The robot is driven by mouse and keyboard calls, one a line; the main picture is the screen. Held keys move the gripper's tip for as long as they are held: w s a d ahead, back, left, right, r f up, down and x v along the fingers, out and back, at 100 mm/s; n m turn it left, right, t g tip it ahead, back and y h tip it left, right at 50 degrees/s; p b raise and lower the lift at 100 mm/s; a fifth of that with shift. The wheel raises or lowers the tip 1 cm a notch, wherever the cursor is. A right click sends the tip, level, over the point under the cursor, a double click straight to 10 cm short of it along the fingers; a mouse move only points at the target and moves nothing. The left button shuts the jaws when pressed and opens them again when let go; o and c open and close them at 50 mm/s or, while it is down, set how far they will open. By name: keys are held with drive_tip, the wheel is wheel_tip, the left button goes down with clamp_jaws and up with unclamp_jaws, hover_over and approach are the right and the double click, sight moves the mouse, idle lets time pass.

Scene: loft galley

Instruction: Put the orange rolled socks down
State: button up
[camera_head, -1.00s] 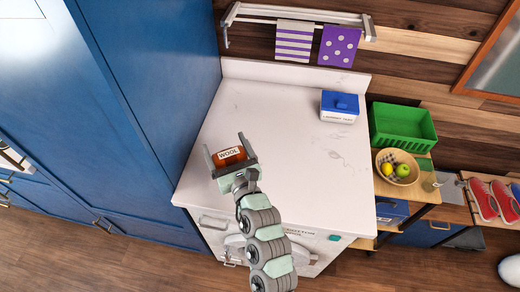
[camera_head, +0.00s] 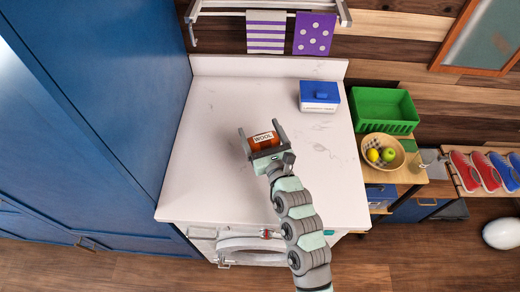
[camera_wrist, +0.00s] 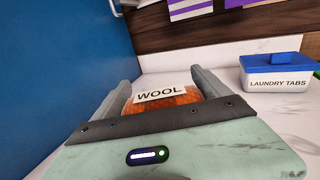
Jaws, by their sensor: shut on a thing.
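The orange rolled socks (camera_head: 265,142), with a white label reading WOOL, are between the two grey fingers of my gripper (camera_head: 262,136). My gripper is shut on them, above or at the middle of the white countertop (camera_head: 210,140); I cannot tell whether the socks touch it. In the wrist view the orange socks (camera_wrist: 165,100) show between the fingers, their lower part hidden behind the gripper's dark front edge.
A blue-lidded laundry tabs box (camera_head: 319,96) stands at the counter's back right. A green basket (camera_head: 384,108) and a fruit bowl (camera_head: 383,150) are to the right. A tall blue cabinet (camera_head: 110,90) borders the left. Counter space around the gripper is clear.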

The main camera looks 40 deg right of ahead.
wheel_tip(320, 180, down, 8)
drive_tip(key=shift+f+b, duration=0.2)
drive_tip(key=shift+b, duration=1.05)
drive_tip(key=shift+r, duration=0.2)
drive_tip(key=o, duration=1.2)
drive_tip(key=shift+f, duration=0.2)
drive_tip(key=shift+r, duration=0.25)
drive_tip(key=p+v, duration=0.1)
drive_tip(key=v, duration=1.1)
drive_tip(key=shift+f+p, duration=0.1)
drive_tip(key=shift+p, duration=0.25)
